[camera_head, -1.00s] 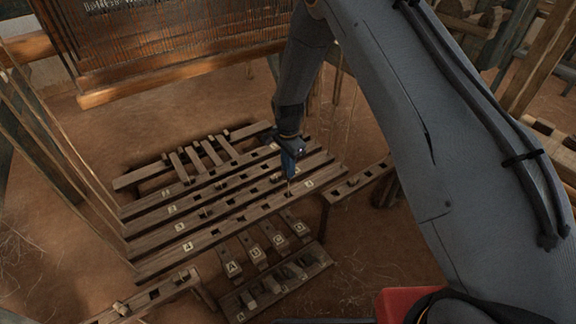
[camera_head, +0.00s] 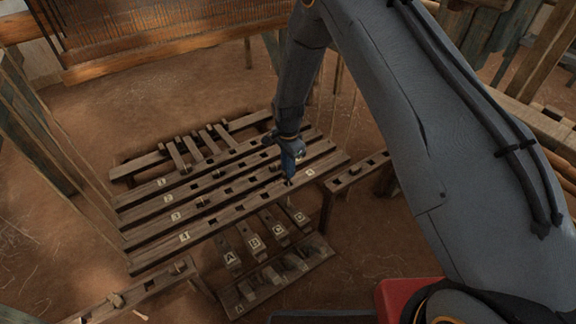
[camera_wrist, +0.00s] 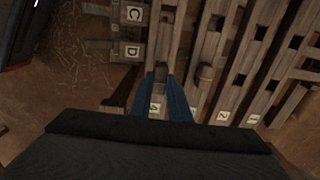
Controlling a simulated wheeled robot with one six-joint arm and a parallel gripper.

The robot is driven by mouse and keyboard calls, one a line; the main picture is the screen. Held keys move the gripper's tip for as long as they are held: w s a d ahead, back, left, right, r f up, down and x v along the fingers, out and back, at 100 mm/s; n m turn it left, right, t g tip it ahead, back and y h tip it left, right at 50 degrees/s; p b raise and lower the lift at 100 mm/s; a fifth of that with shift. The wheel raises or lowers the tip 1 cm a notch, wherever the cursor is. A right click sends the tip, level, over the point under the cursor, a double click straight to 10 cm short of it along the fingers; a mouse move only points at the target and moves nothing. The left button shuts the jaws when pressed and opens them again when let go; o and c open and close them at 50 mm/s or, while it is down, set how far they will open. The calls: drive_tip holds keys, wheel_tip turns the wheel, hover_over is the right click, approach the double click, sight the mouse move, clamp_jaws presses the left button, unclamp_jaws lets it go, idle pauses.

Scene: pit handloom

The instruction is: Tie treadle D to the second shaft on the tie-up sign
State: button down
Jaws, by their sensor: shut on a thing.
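My gripper (camera_head: 289,178) points down at the right end of the front bar, labelled 4 (camera_head: 215,224), with its tips at or just above a slot there. The blue fingers also show in the wrist view (camera_wrist: 166,92), over the bar labelled 4. Behind lie bars 3 (camera_head: 176,215), 2 (camera_head: 170,191) and 1 (camera_head: 161,182). Treadle D (camera_head: 300,217) is below and right of the gripper, beside C (camera_head: 279,229), B (camera_head: 254,243) and A (camera_head: 230,257). No tie-up sign is legible.
A slotted rail (camera_head: 358,174) stands at the right, another (camera_head: 135,297) at lower left. A block rack (camera_head: 275,277) lies in front of the treadles. Warp threads and a wooden beam (camera_head: 170,46) are behind. Upright cords hang near the bars. Bare earth surrounds them.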

drive_tip(key=shift+f+b, duration=0.85)
drive_tip(key=shift+f, duration=1.25)
drive_tip(key=c, duration=1.6)
unclamp_jaws()
drive_tip(key=shift+r, duration=0.1)
drive_tip(key=shift+r+p, duration=0.6)
drive_tip(key=shift+r, duration=3.35)
